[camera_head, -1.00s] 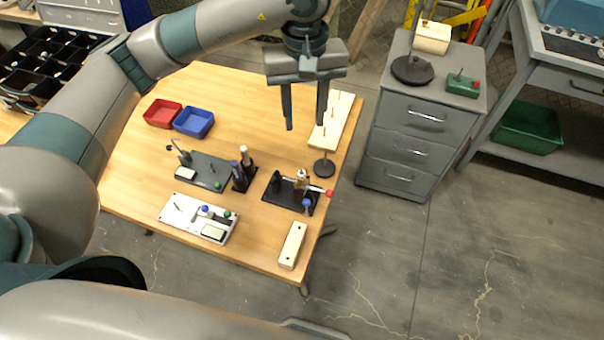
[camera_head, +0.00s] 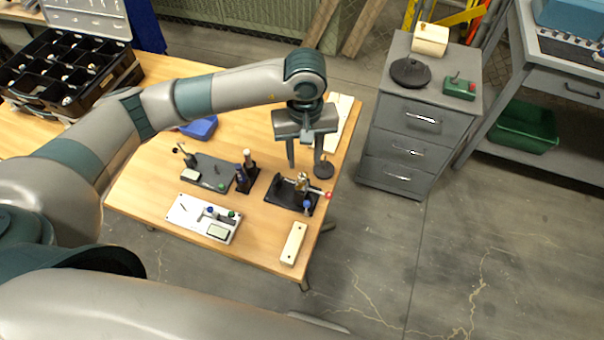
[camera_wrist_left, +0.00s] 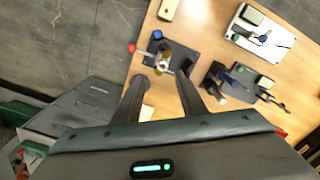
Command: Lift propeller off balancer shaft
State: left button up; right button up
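A small brass-coloured part (camera_head: 301,182), which looks like the propeller, sits on a black stand (camera_head: 280,193) near the table's right side. The stand has a red knob and a blue knob. My left gripper (camera_head: 305,168) is open and empty above and behind the stand. In the left wrist view its fingers (camera_wrist_left: 161,82) are spread apart, pointing toward the brass part without visibly holding it. My right gripper is out of view.
A grey fixture plate (camera_head: 208,172) and dark bottles (camera_head: 242,178) stand left of the black stand. A white panel (camera_head: 190,211) and a cream block (camera_head: 293,243) lie nearer. A drawer cabinet (camera_head: 400,150) stands right.

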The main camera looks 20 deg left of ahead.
aim_at(302, 179)
pick_arm(q)
jog(key=shift+f, duration=0.5)
jog(key=shift+s+f+p, duration=0.1)
jog(key=shift+f+p, duration=0.15)
jog(key=shift+p, duration=0.3)
jog(key=shift+s+a+f+p, duration=0.15)
jog(key=shift+f+p, duration=0.6)
notch_tip(302, 179, down, 2)
jog(key=shift+f+p, duration=0.1)
jog(key=shift+p, duration=0.45)
jog(key=shift+f, duration=0.5)
grip_shut()
